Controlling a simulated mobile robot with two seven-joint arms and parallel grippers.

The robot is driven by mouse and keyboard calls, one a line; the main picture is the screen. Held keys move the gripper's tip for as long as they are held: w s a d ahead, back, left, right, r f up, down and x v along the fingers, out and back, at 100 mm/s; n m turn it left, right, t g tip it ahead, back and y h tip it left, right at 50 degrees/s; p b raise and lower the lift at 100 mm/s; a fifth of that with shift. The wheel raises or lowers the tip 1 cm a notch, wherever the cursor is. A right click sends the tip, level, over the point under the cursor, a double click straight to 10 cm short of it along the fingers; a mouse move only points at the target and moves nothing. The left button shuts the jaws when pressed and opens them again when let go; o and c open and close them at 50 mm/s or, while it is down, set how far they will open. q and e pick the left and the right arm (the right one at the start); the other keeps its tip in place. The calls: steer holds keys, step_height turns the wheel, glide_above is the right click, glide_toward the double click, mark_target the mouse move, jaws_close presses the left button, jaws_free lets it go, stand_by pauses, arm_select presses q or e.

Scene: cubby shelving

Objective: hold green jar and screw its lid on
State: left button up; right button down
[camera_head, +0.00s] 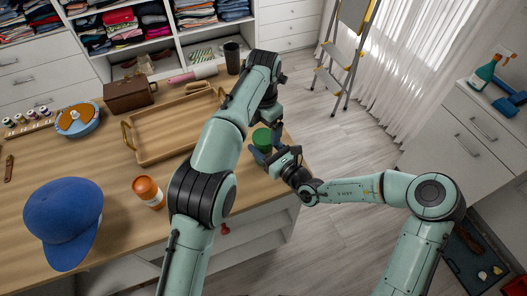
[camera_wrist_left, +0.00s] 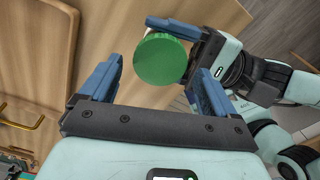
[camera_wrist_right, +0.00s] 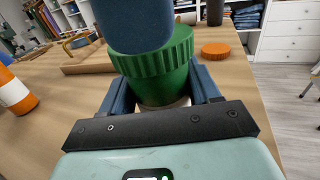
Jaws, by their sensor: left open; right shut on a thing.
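The green jar (camera_wrist_right: 165,88) stands upright between the fingers of my right gripper (camera_head: 266,148), which is shut on its body. A ribbed green lid (camera_wrist_right: 165,56) sits on top of the jar; how tightly it is seated I cannot tell. The lid's round top shows in the left wrist view (camera_wrist_left: 161,60) and in the head view (camera_head: 262,137). My left gripper (camera_wrist_left: 150,88) is open above the jar, its fingers spread on either side of the lid and apart from it. One left finger hides part of the lid in the right wrist view.
An orange jar (camera_head: 148,191) and a blue cap (camera_head: 63,215) are on the table's left. An orange disc (camera_wrist_right: 215,49) lies on the tabletop. A wooden tray (camera_head: 150,160), a brown box (camera_head: 129,96) and a dark cup (camera_head: 232,58) stand farther back. The table edge is near the jar.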

arm_select(q)
steer(key=shift+f, duration=1.2)
